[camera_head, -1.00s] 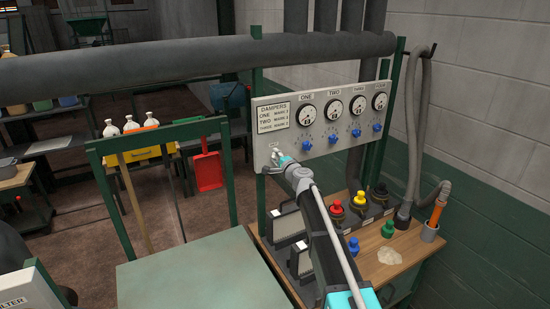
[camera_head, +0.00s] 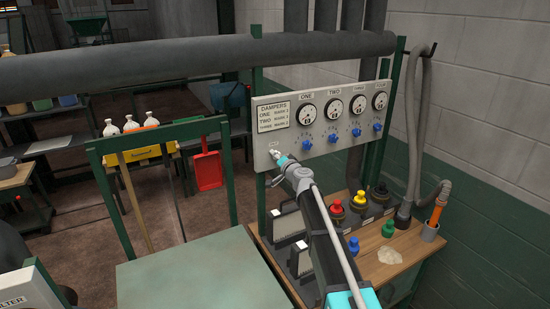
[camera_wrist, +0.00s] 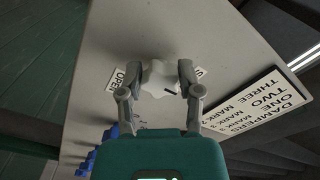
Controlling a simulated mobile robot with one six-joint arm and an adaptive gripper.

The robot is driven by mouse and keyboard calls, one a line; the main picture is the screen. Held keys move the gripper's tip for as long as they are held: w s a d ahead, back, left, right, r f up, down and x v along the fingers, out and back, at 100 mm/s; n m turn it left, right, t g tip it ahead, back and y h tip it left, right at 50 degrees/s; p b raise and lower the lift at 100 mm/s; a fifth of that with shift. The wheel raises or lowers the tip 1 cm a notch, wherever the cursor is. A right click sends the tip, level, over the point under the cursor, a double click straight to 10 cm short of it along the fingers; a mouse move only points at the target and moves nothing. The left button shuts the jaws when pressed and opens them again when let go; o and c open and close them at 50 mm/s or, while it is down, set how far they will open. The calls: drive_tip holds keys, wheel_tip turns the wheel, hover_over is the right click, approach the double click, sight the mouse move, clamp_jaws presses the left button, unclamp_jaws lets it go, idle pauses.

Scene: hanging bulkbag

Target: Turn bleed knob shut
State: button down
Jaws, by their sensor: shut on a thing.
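The bleed knob (camera_wrist: 159,78) is a pale, lobed knob on the lower left of the grey damper panel (camera_head: 268,147). In the wrist view my gripper (camera_wrist: 157,76) has one finger on each side of it and is shut on it. A dark mark shows on the knob's lower right, towards the right finger. The labels beside it are partly covered by the fingers; "OPEN" reads on the left and an "S" shows on the right. In the head view my gripper (camera_head: 276,157) reaches the panel's lower left corner and mostly hides the knob.
Several gauges sit on the panel above several blue knobs (camera_head: 333,139). A DAMPERS notice (camera_head: 274,116) is at the panel's upper left. Below, a wooden bench (camera_head: 400,255) carries red, yellow, black, green and blue knobs. A thick grey pipe (camera_head: 200,68) crosses above.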

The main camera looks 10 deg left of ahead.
drive_tip(key=shift+s, duration=0.1)
idle(0.3)
drive_tip(key=shift+c, duration=1.3)
unclamp_jaws()
drive_tip(key=v, duration=1.2)
